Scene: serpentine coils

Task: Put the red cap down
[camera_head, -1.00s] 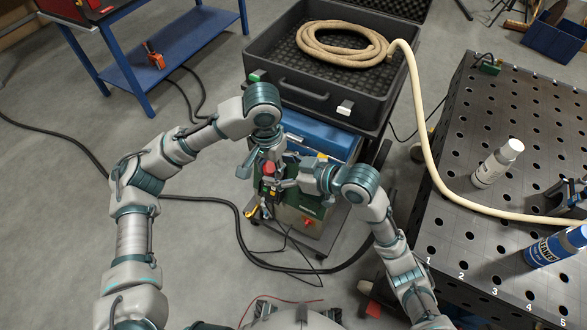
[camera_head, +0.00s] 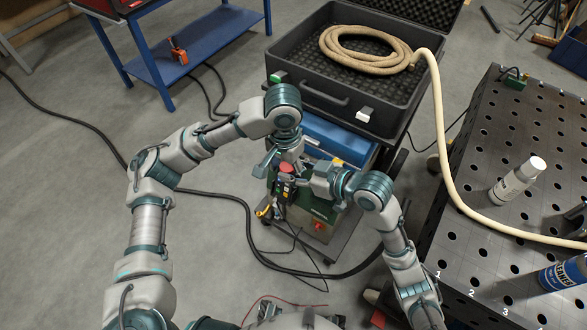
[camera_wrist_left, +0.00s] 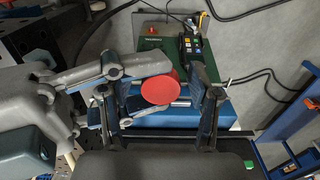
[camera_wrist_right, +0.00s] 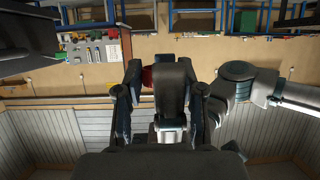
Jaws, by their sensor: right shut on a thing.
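The red cap (camera_head: 287,168) is in mid-air in front of the wheeled cart in the head view. It shows as a round red disc in the left wrist view (camera_wrist_left: 160,87). My right gripper (camera_head: 300,178) reaches it from the right and is shut on it; in the right wrist view the cap (camera_wrist_right: 147,76) is mostly hidden behind a dark part. My left gripper (camera_wrist_left: 160,100) is open, with its two fingers on either side of the cap and visible gaps between.
A cart with a green box (camera_head: 313,212) and blue top stands beyond my grippers, under a black case (camera_head: 345,97) with a coiled hose (camera_head: 365,48). A perforated table (camera_head: 480,240) at right holds a white bottle (camera_head: 517,180) and a blue can (camera_head: 565,273). Cables cross the floor.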

